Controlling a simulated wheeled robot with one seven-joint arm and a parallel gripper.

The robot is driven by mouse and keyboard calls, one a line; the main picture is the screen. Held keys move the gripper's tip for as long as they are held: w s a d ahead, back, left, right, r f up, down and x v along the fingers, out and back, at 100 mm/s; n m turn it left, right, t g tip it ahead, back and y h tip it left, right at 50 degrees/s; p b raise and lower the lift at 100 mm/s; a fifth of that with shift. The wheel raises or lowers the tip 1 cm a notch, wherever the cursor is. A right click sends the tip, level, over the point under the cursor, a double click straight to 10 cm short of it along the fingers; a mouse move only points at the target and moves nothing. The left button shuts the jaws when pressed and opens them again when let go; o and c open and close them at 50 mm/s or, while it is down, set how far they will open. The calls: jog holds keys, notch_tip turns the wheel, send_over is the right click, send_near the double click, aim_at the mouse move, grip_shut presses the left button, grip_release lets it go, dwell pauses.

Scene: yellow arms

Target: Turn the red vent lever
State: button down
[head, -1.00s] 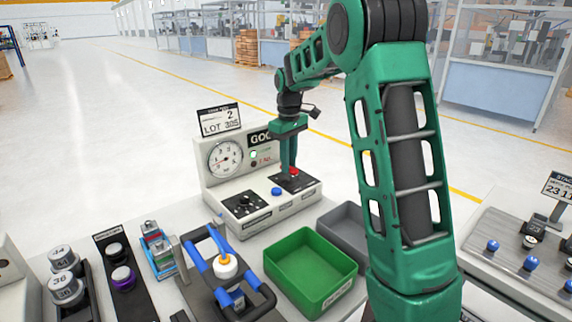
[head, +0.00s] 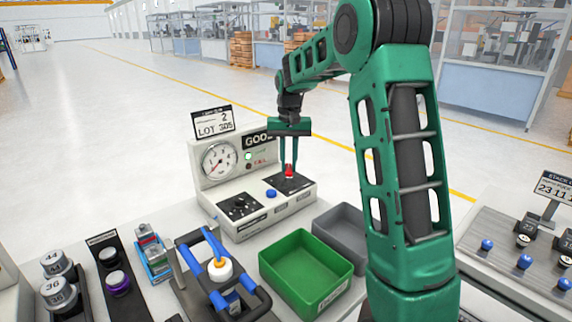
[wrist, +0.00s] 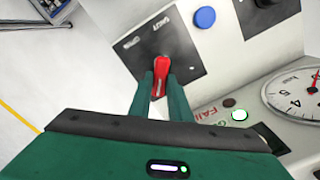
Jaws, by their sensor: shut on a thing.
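The red vent lever (head: 289,171) stands on a black plate (head: 303,186) at the right end of the white test station's sloped top. In the wrist view the red lever (wrist: 160,75) lies between the two green fingertips. My gripper (head: 288,172) points down over the plate and is shut on the lever; it also shows in the wrist view (wrist: 160,88). The plate (wrist: 180,50) carries small lettering, hard to read. The fingers hide part of the lever's sides.
A blue button (head: 270,193) and a black knob panel (head: 238,206) sit left of the lever. A round gauge (head: 219,161) and a GOOD sign stand behind. A green bin (head: 306,272), a grey bin (head: 340,238) and a blue-handled fixture (head: 222,270) are in front.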

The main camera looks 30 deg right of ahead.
aim_at(289, 167)
jog(key=shift+w+d+r+m, duration=0.1)
jog(key=shift+r+m, duration=0.05)
jog(key=shift+m, duration=0.45)
jog(key=c, duration=1.6)
grip_release()
jog(key=shift+c, duration=0.2)
notch_tip(289, 167, up, 11)
jog(key=shift+f, duration=0.2)
